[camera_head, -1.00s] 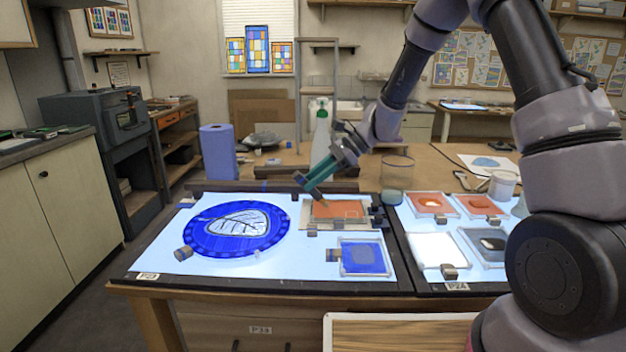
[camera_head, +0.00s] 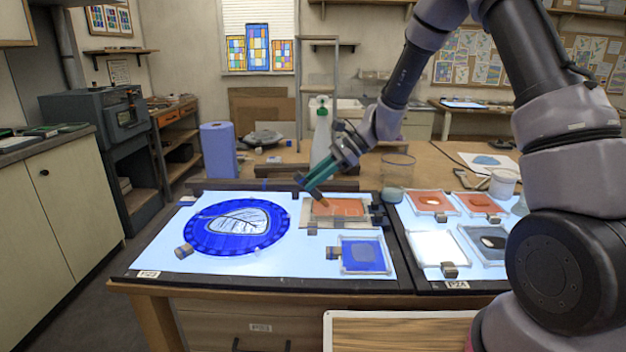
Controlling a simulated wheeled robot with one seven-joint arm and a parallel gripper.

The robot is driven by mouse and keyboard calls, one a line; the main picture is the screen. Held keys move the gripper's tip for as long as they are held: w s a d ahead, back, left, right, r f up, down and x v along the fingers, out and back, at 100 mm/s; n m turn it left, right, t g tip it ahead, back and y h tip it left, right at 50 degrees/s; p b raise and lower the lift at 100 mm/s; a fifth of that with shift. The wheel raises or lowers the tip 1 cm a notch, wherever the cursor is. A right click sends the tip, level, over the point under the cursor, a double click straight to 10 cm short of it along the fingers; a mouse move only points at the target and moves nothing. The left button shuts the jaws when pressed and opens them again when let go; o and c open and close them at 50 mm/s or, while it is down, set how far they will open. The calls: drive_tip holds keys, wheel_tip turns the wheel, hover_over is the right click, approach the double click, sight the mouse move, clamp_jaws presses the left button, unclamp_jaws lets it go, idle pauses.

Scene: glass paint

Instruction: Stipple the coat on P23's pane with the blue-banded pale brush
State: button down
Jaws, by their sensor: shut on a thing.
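The light table labelled P23 (camera_head: 148,274) carries a large round blue pane with a pale leaf shape (camera_head: 238,222), an orange-coated rectangular pane (camera_head: 345,207) at its back right and a small blue pane (camera_head: 363,256) at its front right. Which of these is meant by P23's pane is not clear from the picture. My gripper (camera_head: 318,178) is shut on a thin brush, tilted down over the left part of the orange pane. The brush's tip (camera_head: 323,203) is at or just above the coat; contact cannot be told. Its band and colour are too small to make out.
Small dark weights (camera_head: 184,251) sit around the panes. A second light table labelled P24 (camera_head: 456,285) on the right holds several panes. A spray bottle (camera_head: 320,130), a blue roll (camera_head: 218,150) and a glass jar (camera_head: 398,168) stand behind.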

idle(0.3)
drive_tip(key=shift+r, duration=1.1)
drive_tip(key=d, duration=0.6)
drive_tip(key=shift+d, duration=0.35)
drive_tip(key=shift+f, duration=0.1)
drive_tip(key=shift+f, duration=0.75)
drive_tip(key=shift+s+f, duration=0.1)
drive_tip(key=shift+f, duration=0.2)
idle(0.4)
drive_tip(key=shift+r, duration=0.1)
